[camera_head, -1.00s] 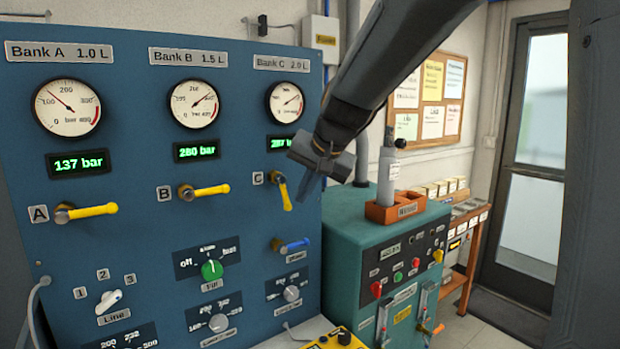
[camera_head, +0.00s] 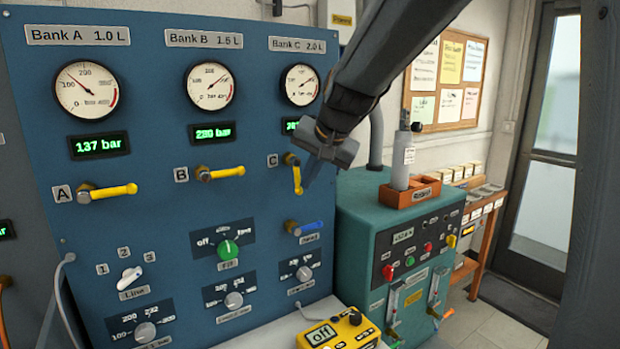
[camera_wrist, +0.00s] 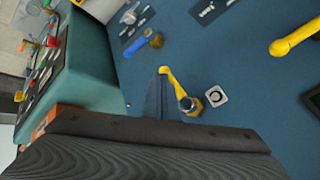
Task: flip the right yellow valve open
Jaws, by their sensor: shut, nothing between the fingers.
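The right yellow valve, marked C, has a yellow lever (camera_head: 297,180) that hangs down, slightly tilted, from its brass fitting under the Bank C gauge. In the wrist view the lever (camera_wrist: 173,82) runs from the brass fitting to the tip of my fingers. My gripper (camera_head: 309,180) is shut and empty just right of the lever; it also shows in the wrist view (camera_wrist: 158,80) beside the lever's free end. I cannot tell whether they touch. The yellow levers of valve A (camera_head: 112,191) and valve B (camera_head: 225,172) lie level, pointing right.
A blue-handled valve (camera_head: 305,228) sits below valve C. The teal cabinet (camera_head: 355,215) stands close on the right, with a grey cylinder (camera_head: 402,160) in an orange holder on top. A yellow box with a display (camera_head: 340,333) is at the bottom.

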